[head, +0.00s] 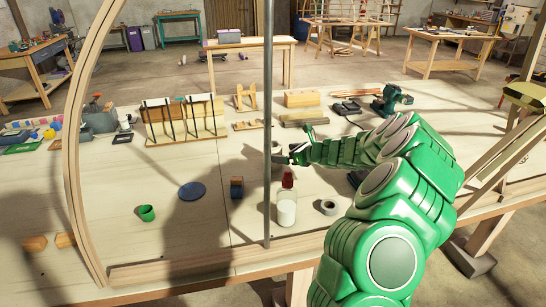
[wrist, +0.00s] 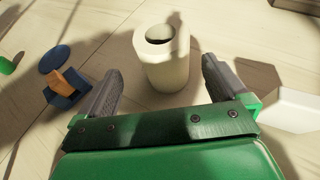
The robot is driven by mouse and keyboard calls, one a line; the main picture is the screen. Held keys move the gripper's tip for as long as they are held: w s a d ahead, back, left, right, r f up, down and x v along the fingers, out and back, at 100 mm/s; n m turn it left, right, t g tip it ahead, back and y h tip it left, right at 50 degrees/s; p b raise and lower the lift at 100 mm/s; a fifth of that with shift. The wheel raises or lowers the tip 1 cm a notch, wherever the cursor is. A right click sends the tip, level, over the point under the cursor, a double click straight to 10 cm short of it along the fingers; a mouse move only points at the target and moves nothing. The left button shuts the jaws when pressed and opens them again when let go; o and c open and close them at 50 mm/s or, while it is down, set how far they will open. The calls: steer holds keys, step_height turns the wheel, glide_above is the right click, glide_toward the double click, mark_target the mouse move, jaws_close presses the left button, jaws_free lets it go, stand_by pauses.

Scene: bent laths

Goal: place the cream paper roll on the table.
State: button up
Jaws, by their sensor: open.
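The cream paper roll (wrist: 167,70) is upright in the wrist view, its hollow top facing up. It appears to stand on the pale table (head: 110,180). In the head view I cannot make it out clearly, as the upright pole covers much of that spot. My gripper (head: 294,155) is low over the table beside the pole. In the wrist view my gripper (wrist: 160,72) is open, with one finger on each side of the roll and visible gaps between.
A thin pole (head: 268,120) stands in front of my gripper. The table's front left is mostly clear.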

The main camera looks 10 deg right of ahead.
mark_target(273, 151)
steer(key=shift+x, duration=1.35)
steer(key=shift+d+x, duration=0.25)
steer(key=shift+x, duration=1.85)
steer(key=shift+w+a+f, duration=0.15)
steer(key=shift+w+a, duration=0.2)
steer(key=shift+w, duration=0.15)
steer(key=c, duration=1.1)
